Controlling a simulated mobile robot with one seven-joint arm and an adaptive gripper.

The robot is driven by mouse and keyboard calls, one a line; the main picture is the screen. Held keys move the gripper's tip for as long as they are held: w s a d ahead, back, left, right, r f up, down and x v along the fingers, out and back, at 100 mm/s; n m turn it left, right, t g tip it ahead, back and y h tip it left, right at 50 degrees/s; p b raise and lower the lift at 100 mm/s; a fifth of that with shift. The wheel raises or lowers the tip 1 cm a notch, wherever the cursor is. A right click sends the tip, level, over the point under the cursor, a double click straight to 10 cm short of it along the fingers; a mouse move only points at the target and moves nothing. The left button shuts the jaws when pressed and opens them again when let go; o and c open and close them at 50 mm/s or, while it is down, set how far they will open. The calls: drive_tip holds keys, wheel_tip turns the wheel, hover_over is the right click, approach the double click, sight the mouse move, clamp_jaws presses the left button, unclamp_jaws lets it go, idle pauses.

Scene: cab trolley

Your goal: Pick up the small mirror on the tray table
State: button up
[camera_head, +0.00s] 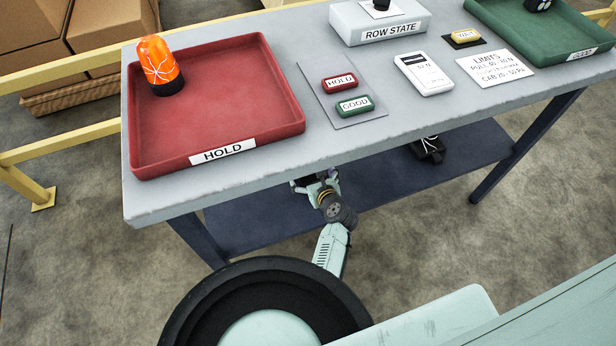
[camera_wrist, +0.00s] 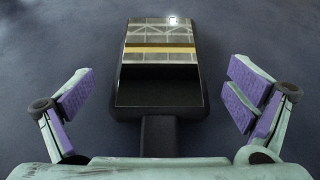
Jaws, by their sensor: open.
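The small mirror (camera_wrist: 158,88) lies on a dark blue surface in the wrist view. It has a black frame and a short dark handle (camera_wrist: 158,134) pointing toward my gripper. Its glass reflects pale rails, a yellow band and a bright light. In the head view my gripper (camera_head: 316,181) is at the lower shelf, partly hidden under the tabletop's front edge. The mirror cannot be made out there.
The grey tabletop (camera_head: 230,185) overhangs the dark blue lower shelf (camera_head: 385,185). A black object (camera_head: 428,151) with white strands sits on the shelf to the right. On top are a red HOLD tray (camera_head: 225,100) with an orange lamp (camera_head: 158,62), labelled blocks and a green tray (camera_head: 560,35).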

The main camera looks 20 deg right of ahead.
drive_tip(key=shift+w+f, duration=0.2)
drive_tip(key=shift+w, duration=0.3)
drive_tip(key=shift+c, duration=0.5)
drive_tip(key=c, duration=1.5)
